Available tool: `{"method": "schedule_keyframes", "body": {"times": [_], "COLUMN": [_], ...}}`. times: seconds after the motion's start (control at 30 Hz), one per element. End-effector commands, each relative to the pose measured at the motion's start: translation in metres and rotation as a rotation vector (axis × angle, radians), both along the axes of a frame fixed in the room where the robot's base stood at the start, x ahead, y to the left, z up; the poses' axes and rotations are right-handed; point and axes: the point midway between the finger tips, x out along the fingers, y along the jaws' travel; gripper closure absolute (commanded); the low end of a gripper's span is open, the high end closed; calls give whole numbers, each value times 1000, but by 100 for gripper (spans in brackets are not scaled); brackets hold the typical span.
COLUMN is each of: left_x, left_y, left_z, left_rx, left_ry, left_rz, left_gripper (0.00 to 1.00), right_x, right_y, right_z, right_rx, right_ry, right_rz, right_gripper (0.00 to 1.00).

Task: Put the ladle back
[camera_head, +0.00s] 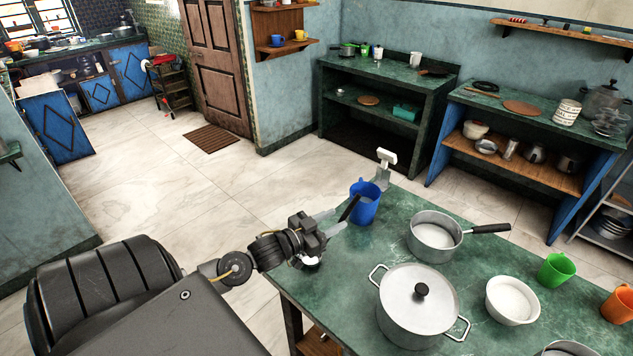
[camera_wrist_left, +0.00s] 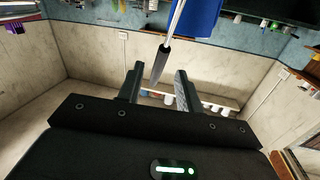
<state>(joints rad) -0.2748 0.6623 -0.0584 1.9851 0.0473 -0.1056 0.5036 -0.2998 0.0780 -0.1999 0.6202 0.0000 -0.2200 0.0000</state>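A blue cup (camera_head: 365,203) stands near the far left corner of the green table. A dark handle (camera_head: 349,208) leans out over its left rim; it may be the ladle's, but no bowl shows. In the left wrist view the blue cup (camera_wrist_left: 198,18) is at the top, and the handle (camera_wrist_left: 160,62) continues a metal shaft beside it. My left gripper (camera_head: 332,222) is left of the cup. Its fingers (camera_wrist_left: 159,85) are apart, with the handle's end in line with the gap; I cannot tell whether it lies between them. My right gripper is not in view.
A lidded pot (camera_head: 410,312), a saucepan (camera_head: 434,232), a white bowl (camera_head: 512,300), a green mug (camera_head: 556,270) and an orange mug (camera_head: 617,305) stand on the green table (camera_head: 330,285). A white-topped object (camera_head: 386,158) rises behind the cup. Table space left of the pots is clear.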

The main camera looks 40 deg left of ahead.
Motion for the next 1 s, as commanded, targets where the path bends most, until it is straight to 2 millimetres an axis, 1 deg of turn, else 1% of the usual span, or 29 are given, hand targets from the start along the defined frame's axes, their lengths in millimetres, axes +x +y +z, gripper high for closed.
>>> {"method": "schedule_keyframes", "body": {"times": [0.03, 0.2, 0.3, 0.4, 0.57, 1.0], "left_x": [-12, -40, -52, -58, -62, -62], "left_y": [2, 7, 10, 11, 12, 12], "left_z": [-3, -1, 1, 1, 3, 3], "left_rx": [1, 0, 0, 0, 1, 0], "left_ry": [3, 2, 0, 0, -1, -1], "left_rz": [-2, -2, -1, 0, 0, 0], "left_gripper": [64, 64, 64, 64, 64, 64], "right_x": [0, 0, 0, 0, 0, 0], "right_y": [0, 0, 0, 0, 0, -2], "right_z": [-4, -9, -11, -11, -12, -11], "right_rx": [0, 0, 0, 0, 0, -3], "right_ry": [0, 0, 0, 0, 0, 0], "right_rz": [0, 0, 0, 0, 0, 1], "right_gripper": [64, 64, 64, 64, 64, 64]}}
